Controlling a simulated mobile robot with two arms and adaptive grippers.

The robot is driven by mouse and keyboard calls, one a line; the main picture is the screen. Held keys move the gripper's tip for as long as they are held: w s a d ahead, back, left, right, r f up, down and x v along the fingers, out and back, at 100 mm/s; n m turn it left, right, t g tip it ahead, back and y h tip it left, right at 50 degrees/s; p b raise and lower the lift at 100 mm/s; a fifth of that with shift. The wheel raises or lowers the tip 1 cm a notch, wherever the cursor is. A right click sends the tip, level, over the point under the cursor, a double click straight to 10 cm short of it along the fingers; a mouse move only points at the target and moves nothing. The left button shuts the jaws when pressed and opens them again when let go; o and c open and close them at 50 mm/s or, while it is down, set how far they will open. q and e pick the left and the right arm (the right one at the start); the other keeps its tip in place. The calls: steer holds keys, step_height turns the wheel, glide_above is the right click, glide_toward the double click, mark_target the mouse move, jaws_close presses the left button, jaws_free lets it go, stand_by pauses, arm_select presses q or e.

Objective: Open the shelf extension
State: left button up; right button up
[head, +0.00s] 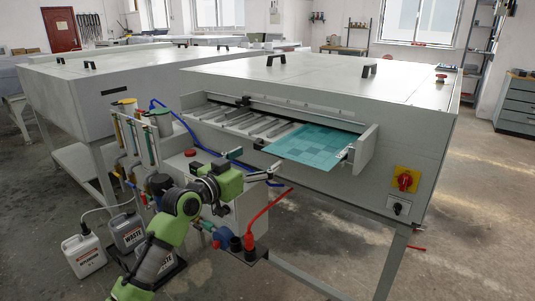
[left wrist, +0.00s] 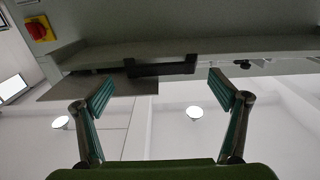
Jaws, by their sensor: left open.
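The grey shelf (head: 367,148) juts from the front of the plate processor. A teal plate (head: 305,146) lies at its right side and overhangs its front edge. In the left wrist view, a dark handle (left wrist: 160,68) is fixed along the grey edge, with a flat panel (left wrist: 85,88) beside it. My left gripper (head: 272,176) is just in front of and below the shelf's front edge. Its fingers also show in the left wrist view (left wrist: 163,88), spread wide on either side of the handle, open and empty. They appear apart from the handle. My right gripper is out of view.
A red and yellow switch (head: 404,181) is on the machine's front at right. Hoses and valves (head: 135,140) stand left of my arm. A red hose (head: 265,208) runs below my gripper.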

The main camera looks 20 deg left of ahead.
arm_select(q)
steer(key=x, duration=0.5)
steer(key=shift+w, duration=0.1)
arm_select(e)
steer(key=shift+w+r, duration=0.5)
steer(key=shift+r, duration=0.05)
